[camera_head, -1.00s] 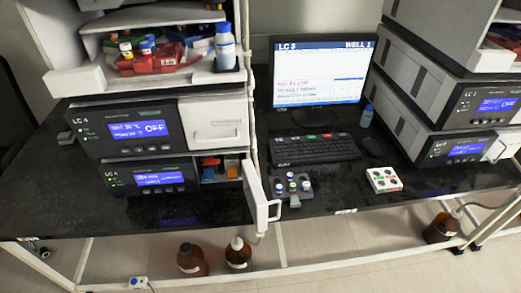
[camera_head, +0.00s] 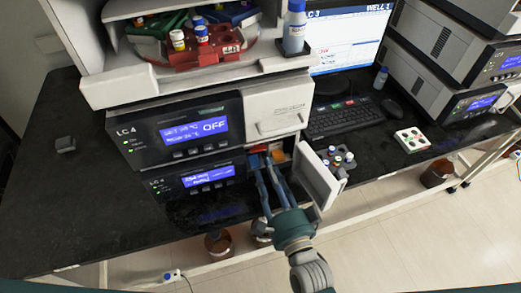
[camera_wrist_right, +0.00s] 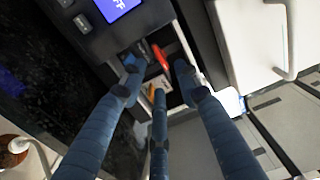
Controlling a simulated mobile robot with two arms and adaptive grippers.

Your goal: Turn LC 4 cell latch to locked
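The lower LC 4 module (camera_head: 165,186) stands at the front of the bench under another LC 4 unit (camera_head: 130,146). Its door (camera_head: 318,176) is swung open to the right. In the right wrist view the spread blue fingers (camera_wrist_right: 157,75) frame the red part (camera_wrist_right: 161,57) and an orange-yellow piece (camera_wrist_right: 151,91). My left gripper is out of view.
A small vial rack (camera_head: 335,160) stands just behind the open door. A white tray (camera_head: 412,140), keyboard (camera_head: 345,118) and monitor (camera_head: 345,40) are farther right. Brown bottles (camera_head: 218,243) stand below the bench. The bench left of the modules is mostly clear.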

